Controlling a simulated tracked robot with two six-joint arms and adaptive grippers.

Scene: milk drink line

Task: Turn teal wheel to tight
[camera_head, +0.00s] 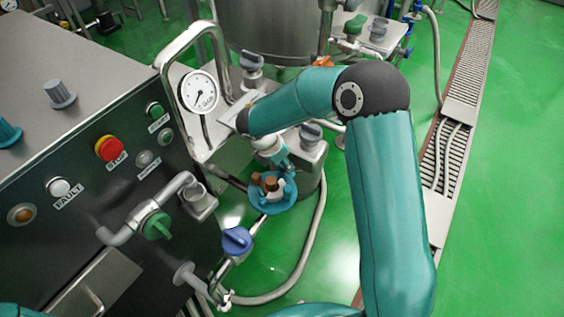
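The teal-blue wheel (287,203) sits low in the middle of the view, beside the pipework and below a grey valve block. My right arm reaches in from the right, and its gripper (271,184) points down over the middle of the wheel. Small brown and pale parts show inside the ring; I cannot tell whether they are fingertips or the wheel's hub. The wrist and gripper hide the wheel's upper part, so I cannot tell whether the fingers touch it. My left gripper is not in view.
A blue-handled valve (236,241) and a green-handled valve (157,226) stand close by on the left. A round gauge (198,91) and a bent metal rail (172,60) rise behind. The control cabinet (100,190) fills the left. Green floor (500,170) is free on the right.

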